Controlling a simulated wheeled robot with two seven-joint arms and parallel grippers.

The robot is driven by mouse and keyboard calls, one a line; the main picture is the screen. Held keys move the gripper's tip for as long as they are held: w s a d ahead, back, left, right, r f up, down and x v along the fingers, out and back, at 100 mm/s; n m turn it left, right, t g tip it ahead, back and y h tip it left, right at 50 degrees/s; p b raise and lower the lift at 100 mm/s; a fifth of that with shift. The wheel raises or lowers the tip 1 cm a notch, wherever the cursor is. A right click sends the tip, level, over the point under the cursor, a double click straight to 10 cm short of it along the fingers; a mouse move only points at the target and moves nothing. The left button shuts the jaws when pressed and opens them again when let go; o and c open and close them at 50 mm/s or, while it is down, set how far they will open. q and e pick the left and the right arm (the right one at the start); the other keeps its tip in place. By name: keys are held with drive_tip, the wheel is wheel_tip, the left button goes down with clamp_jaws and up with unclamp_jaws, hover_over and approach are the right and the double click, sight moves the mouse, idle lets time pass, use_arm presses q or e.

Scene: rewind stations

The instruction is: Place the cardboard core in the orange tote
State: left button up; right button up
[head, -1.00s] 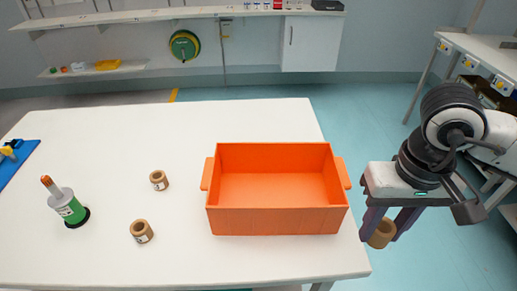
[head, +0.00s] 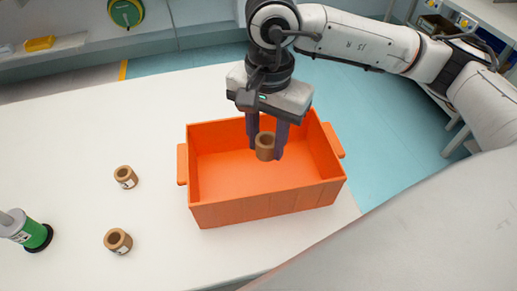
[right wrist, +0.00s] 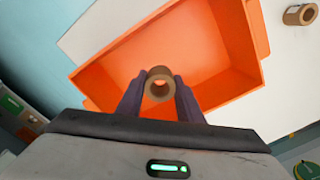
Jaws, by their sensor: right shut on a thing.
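The orange tote (head: 262,205) stands on the white table, and its inside looks empty. My right gripper (head: 265,148) is shut on a brown cardboard core (head: 265,146) and holds it over the tote's opening. In the right wrist view the held core (right wrist: 160,85) sits between the two dark fingers, with the tote (right wrist: 205,55) behind it. Two more cardboard cores stand on the table left of the tote, one farther back (head: 126,177) and one nearer the front (head: 118,241). My left gripper is not in view.
A green and grey spindle (head: 28,232) stands at the table's left. The white table (head: 70,130) is clear around the loose cores. A shelf with a yellow tray (head: 40,43) is on the far wall.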

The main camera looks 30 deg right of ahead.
sight(260, 179)
drive_tip(key=m, duration=0.3)
drive_tip(key=w+f+m+b, duration=0.1)
drive_tip(key=m, duration=0.7)
drive_tip(key=shift+w+a+f, duration=0.2)
drive_tip(key=shift+w, duration=0.1)
drive_tip(key=shift+m, duration=0.3)
drive_tip(key=shift+f, duration=5.1)
drive_tip(key=o, duration=1.1)
drive_tip(key=shift+r, duration=0.1)
wheel_tip(260, 179, up, 12)
drive_tip(key=shift+r+b, duration=0.1)
drive_tip(key=shift+b, duration=0.2)
